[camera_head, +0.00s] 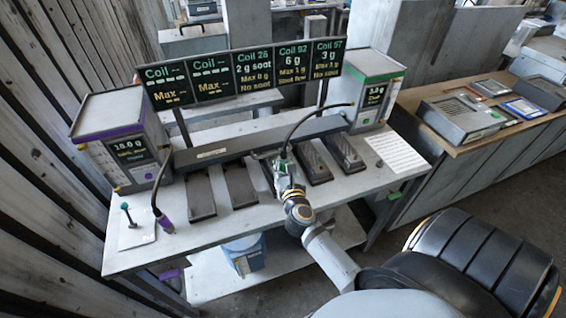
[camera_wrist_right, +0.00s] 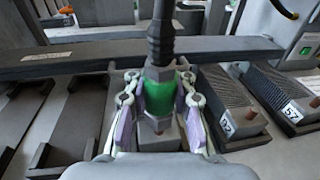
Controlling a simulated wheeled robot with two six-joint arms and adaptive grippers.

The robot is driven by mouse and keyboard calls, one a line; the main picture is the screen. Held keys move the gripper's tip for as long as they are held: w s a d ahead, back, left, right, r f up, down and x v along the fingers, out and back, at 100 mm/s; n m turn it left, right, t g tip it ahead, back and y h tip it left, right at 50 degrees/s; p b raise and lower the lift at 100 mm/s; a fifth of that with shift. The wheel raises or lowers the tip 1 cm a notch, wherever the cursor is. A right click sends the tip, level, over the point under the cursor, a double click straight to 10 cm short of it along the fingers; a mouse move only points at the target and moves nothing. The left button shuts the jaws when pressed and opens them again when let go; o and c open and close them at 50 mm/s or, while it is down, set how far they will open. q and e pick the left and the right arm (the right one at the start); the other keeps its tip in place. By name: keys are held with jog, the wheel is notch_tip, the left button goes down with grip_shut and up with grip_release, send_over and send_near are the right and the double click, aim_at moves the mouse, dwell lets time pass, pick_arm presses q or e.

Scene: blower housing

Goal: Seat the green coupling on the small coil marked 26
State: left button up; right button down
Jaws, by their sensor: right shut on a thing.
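The green coupling (camera_wrist_right: 160,97) hangs on the end of a black hose (camera_wrist_right: 161,35). My right gripper (camera_wrist_right: 158,115) is shut on it, with finger pads on both sides. In the head view the right gripper (camera_head: 284,180) is over the middle bay of the bench. A metal fitting (camera_wrist_right: 157,134) shows just under the coupling; whether it belongs to the coupling or a coil, I cannot tell. The small coil marked 26 cannot be made out; the gripper covers that bay. A coil with a partly covered label (camera_wrist_right: 226,121) and one marked 57 (camera_wrist_right: 291,111) stand to the right.
Two dark bays (camera_head: 201,196) at the left look empty. A purple-ended hose (camera_head: 165,222) and a small green-topped stand (camera_head: 126,213) are at the bench's left. A purple-trimmed unit (camera_head: 122,140) and a green-trimmed unit (camera_head: 372,92) flank the display board (camera_head: 245,72). A paper sheet (camera_head: 398,153) lies at right.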

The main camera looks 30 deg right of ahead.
jog(key=shift+r, duration=0.1)
jog(key=shift+f+b, duration=1.2)
jog(key=shift+f, duration=0.35)
jog(key=c, duration=1)
grip_release()
jog(key=shift+r, duration=0.1)
jog(key=shift+c, duration=0.2)
jog(key=v, duration=0.7)
jog(key=shift+s+a, duration=0.1)
jog(key=shift+s, duration=0.15)
